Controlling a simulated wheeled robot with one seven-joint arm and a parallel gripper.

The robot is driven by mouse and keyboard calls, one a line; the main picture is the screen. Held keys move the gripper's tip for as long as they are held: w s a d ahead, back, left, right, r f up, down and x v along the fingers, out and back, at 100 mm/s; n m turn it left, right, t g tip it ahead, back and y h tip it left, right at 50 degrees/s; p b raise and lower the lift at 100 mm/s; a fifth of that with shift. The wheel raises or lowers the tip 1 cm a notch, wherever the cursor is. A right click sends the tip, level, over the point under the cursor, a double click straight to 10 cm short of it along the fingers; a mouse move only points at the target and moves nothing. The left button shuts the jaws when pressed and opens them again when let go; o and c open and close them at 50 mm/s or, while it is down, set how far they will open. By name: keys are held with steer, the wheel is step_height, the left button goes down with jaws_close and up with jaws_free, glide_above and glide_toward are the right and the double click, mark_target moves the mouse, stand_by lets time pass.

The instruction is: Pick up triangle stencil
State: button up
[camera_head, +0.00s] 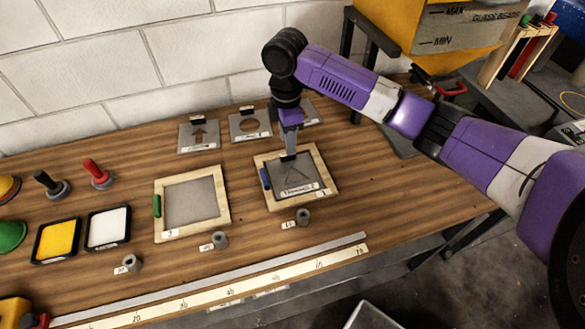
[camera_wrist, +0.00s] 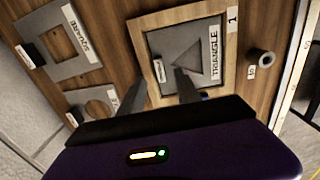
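The triangle stencil (camera_head: 303,180) is a grey plate with a triangular cutout and a TRIANGLE label. It lies within the wooden frame marked 1 (camera_head: 328,181) on the workbench, and it also shows in the wrist view (camera_wrist: 172,43). My gripper (camera_head: 289,151) points down over the stencil's far edge, where the dark tab is. In the wrist view my gripper's two fingers (camera_wrist: 160,80) are spread, with a gap between the tips. The tab lies around that gap, partly hard to make out; I cannot tell whether a finger touches it.
The square stencil (camera_wrist: 72,58) and the circle stencil (camera_wrist: 106,93) lie near the wall. An arrow stencil (camera_head: 187,143) lies left of them. Another wooden frame (camera_head: 222,209) is to the left. Small grey weights and a long ruler (camera_head: 240,297) lie in front.

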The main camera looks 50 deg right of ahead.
mark_target(278, 169)
steer(key=shift+f+p, duration=0.5)
steer(key=shift+f, duration=1.65)
jaws_close()
